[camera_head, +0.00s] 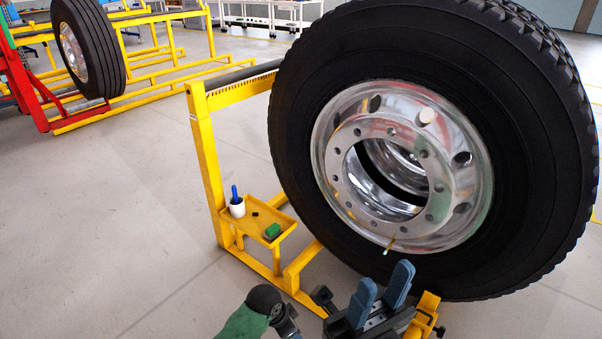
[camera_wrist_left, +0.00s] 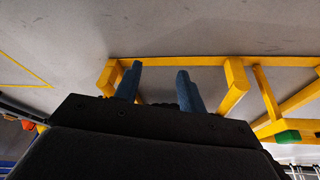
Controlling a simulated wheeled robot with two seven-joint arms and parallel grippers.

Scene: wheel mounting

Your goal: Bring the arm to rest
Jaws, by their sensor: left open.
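The large wheel, a black tyre (camera_head: 305,130) on a shiny metal rim (camera_head: 335,160), stands upright at right. A small yellow and pale-tipped piece (camera_head: 389,246) shows at the rim's lower edge.
A yellow stand (camera_head: 205,160) is left of the wheel. Its tray (camera_head: 282,221) carries a white cup (camera_head: 237,208) with a blue-handled item and a green block (camera_head: 272,231). Another wheel (camera_head: 97,45) stands in a frame at back left. Floor at left is clear.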

